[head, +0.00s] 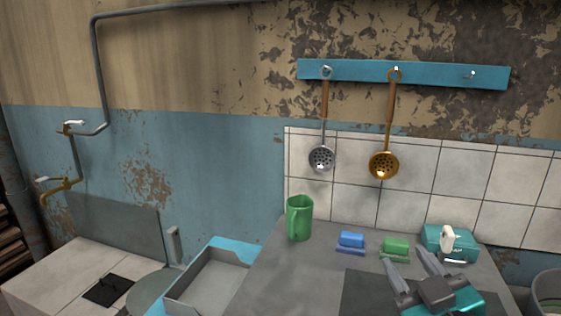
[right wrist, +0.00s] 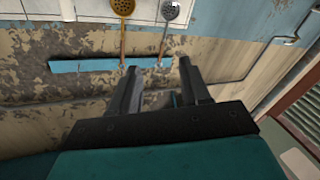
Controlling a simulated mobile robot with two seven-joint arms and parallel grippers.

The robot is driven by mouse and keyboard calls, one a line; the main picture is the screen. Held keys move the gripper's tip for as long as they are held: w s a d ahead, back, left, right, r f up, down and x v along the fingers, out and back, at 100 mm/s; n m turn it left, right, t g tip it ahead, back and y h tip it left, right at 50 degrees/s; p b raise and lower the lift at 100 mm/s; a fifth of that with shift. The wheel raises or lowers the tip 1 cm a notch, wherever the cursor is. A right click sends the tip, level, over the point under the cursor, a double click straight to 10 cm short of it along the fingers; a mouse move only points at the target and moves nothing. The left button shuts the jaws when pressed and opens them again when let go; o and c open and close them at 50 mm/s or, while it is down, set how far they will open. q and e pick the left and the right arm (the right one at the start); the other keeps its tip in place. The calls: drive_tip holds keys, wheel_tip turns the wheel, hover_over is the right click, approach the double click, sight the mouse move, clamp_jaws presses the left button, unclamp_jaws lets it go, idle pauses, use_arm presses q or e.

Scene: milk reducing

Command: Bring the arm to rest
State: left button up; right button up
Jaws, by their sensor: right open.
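My right gripper (head: 412,268) shows at the lower right of the head view, above the grey counter. Its two dark fingers are spread apart with nothing between them. In the right wrist view the same gripper (right wrist: 156,75) is open and empty, with the wall and the blue hook rail beyond its fingers. My left gripper does not show in either view.
A green mug (head: 299,218), a blue block (head: 351,240) and a green block (head: 396,246) stand on the grey counter (head: 290,275). A teal box (head: 462,241) is near the gripper. Two skimmers (head: 321,158) (head: 383,165) hang from the blue rail (head: 435,73). A bucket (head: 548,293) is far right.

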drive_tip(key=s+d+f+m+g+h, duration=0.1)
drive_tip(key=s+f+g, duration=0.3)
drive_tip(key=f, duration=0.3)
drive_tip(key=s+d+f+m+g+h, duration=0.15)
drive_tip(key=s+f+g, duration=0.25)
drive_tip(key=f, duration=0.4)
drive_tip(key=s+a+f+g+y, duration=0.1)
drive_tip(key=s+f+g, duration=0.25)
drive_tip(key=s, duration=0.25)
drive_tip(key=s+f+g+y, duration=0.1)
drive_tip(key=s+f+g, duration=0.25)
drive_tip(key=s, duration=0.25)
drive_tip(key=w+a+f+t+y+p, duration=0.1)
drive_tip(key=w+a+f+t, duration=0.2)
drive_tip(key=w+f+t, duration=0.3)
wheel_tip(320, 180, down, 3)
drive_tip(key=shift+w+t, duration=0.4)
drive_tip(key=shift+t, duration=0.4)
drive_tip(key=shift+a, duration=0.1)
